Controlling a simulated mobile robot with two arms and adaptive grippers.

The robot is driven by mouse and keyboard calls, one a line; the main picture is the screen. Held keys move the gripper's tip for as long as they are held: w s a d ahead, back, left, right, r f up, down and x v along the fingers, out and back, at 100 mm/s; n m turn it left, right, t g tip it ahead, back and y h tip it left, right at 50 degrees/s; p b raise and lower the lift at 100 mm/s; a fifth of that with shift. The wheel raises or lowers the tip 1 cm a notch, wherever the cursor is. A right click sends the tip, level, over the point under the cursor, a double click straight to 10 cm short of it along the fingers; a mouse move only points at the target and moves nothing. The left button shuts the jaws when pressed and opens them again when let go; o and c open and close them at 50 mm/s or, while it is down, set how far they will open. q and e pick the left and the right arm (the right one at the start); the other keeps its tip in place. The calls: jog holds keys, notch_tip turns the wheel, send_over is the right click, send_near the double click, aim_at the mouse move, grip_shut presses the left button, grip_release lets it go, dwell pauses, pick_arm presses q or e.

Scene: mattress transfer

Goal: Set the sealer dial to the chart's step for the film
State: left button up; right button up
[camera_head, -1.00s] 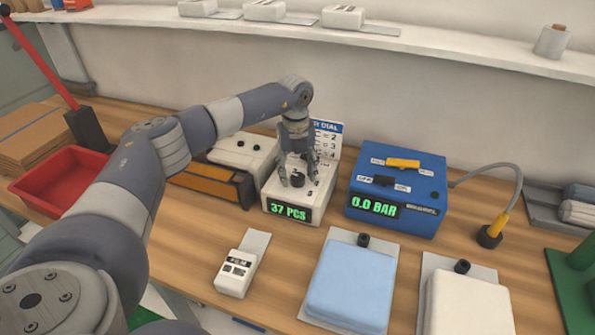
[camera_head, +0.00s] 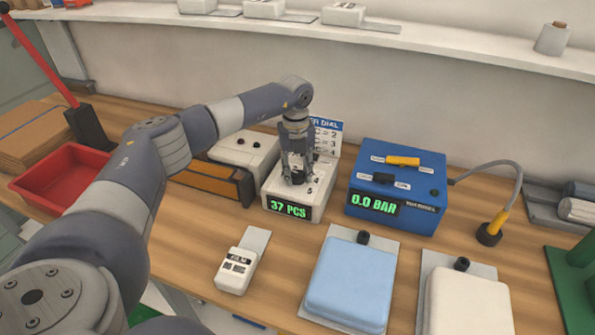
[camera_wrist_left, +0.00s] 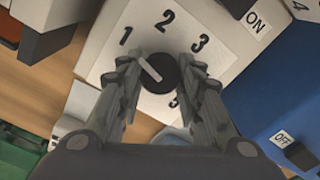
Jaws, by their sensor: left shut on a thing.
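The sealer dial is a black knob (camera_wrist_left: 160,74) with a white pointer, on a white panel with printed numerals on the white sealer box (camera_head: 305,207). In the left wrist view the pointer aims up-left toward the 1; 2 and 3 also show, and a finger covers part of the scale. My left gripper (camera_head: 297,178) points down from above, its two fingers shut on the knob's sides; it also shows in the left wrist view (camera_wrist_left: 160,80). The dial chart (camera_head: 328,138) stands behind the box, partly hidden by my gripper. The box display reads 37 PCS. My right gripper is out of view.
A blue box (camera_head: 397,190) reading 0.0 BAR stands close on the right. An orange-fronted machine (camera_head: 205,182) stands on the left. In front lie a small white labelled unit (camera_head: 236,270), a blue pad (camera_head: 350,285) and a white pad (camera_head: 467,305). A red tray (camera_head: 62,180) is far left.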

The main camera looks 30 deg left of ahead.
pick_arm(q)
jog(key=m, duration=0.4)
jog(key=shift+m+b, duration=0.3)
jog(key=m, duration=0.5)
jog(key=shift+b, duration=0.35)
jog(key=m, duration=0.5)
jog(key=shift+w+m+b, duration=0.1)
jog(key=shift+m+b, duration=0.25)
jog(key=shift+m, duration=1.95)
jog(key=shift+r, duration=0.1)
jog(key=o, duration=1.1)
